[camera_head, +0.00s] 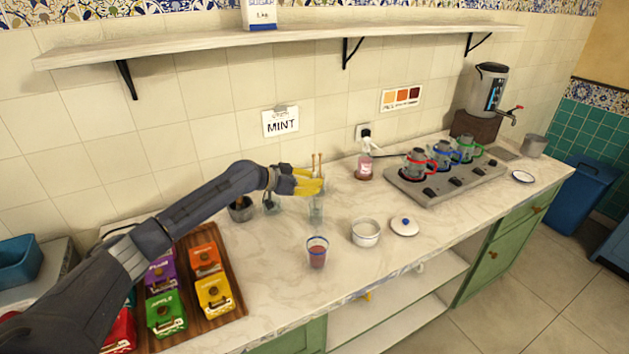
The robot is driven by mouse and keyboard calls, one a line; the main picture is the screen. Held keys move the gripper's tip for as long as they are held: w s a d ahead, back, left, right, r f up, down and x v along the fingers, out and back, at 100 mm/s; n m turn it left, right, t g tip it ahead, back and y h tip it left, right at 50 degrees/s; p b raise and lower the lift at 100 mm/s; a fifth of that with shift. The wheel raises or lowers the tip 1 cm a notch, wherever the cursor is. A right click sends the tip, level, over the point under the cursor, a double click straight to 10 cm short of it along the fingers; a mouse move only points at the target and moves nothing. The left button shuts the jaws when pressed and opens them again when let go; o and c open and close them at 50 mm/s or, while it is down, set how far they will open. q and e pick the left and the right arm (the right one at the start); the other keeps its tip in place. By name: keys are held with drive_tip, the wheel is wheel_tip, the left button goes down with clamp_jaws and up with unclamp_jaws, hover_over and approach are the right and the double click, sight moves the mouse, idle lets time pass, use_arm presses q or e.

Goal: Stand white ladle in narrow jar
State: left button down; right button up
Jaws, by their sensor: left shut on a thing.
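My left gripper (310,182), with yellow fingertips, reaches in from the left over the middle of the counter. It is shut on a slim thing, seemingly the white ladle, mostly hidden by the fingers. A tall, narrow clear glass jar (317,212) stands upright just below the fingertips. I cannot tell whether the held thing reaches into it. Thin tan sticks show above and behind the fingers; I cannot tell what they belong to. My right gripper is not in view.
A glass of red drink (317,252), a white bowl (365,233) and a blue-knobbed lid (404,226) stand in front. A tea-box tray (237,300) lies left.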

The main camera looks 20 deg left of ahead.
use_arm(q)
drive_tip(key=shift+f, duration=0.15)
drive_tip(key=c, duration=1.5)
unclamp_jaws()
drive_tip(key=shift+o, duration=0.2)
drive_tip(key=shift+s, duration=0.1)
drive_tip(key=v, duration=1.2)
